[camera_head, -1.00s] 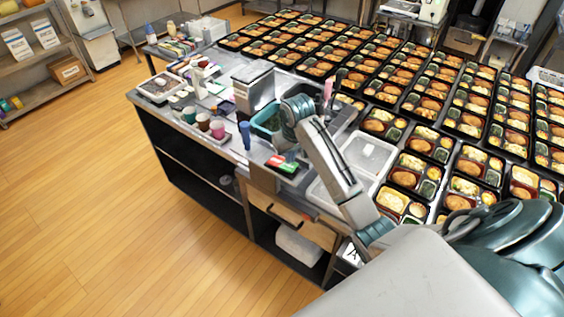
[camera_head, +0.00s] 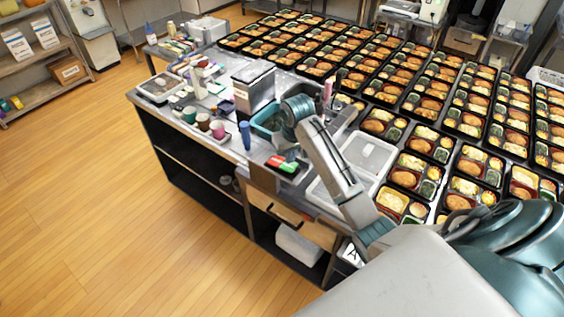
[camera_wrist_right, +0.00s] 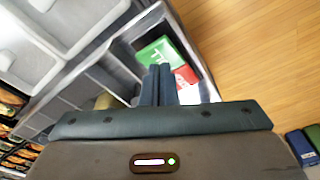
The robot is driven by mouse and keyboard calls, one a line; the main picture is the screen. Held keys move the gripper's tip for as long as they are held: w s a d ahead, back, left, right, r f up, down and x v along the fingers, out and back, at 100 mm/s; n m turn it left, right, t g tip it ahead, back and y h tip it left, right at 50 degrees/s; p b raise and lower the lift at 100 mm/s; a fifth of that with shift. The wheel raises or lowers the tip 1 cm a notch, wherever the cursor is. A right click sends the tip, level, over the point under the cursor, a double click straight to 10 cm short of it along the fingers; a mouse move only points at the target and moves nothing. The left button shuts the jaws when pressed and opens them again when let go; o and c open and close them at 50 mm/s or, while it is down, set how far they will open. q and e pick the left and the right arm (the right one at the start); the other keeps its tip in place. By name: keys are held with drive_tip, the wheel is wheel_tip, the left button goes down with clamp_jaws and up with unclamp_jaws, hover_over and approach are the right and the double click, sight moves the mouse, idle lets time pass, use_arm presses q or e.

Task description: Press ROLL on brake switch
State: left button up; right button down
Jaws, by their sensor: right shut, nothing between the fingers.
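The brake switch (camera_head: 284,167) is a small dark box with a green and a red face, lying near the front edge of the counter. In the right wrist view its green button (camera_wrist_right: 155,53) carries white marks and its red button (camera_wrist_right: 187,75) sits beside it; I cannot read the words. My right gripper (camera_wrist_right: 166,68) is shut and empty. Its fingertips overlap the border between the green and red faces in that view; I cannot tell whether they touch. In the head view my right wrist hangs above and behind the switch, and the fingertips are hard to make out. My left gripper is not in view.
Rows of filled bento trays (camera_head: 447,148) cover the counter behind. Wooden floor (camera_head: 100,220) is clear at left.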

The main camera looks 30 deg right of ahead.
sight(290, 166)
drive_tip(key=shift+f, duration=1.05)
idle(0.8)
drive_tip(key=shift+r+p, duration=0.35)
drive_tip(key=shift+r, duration=3.15)
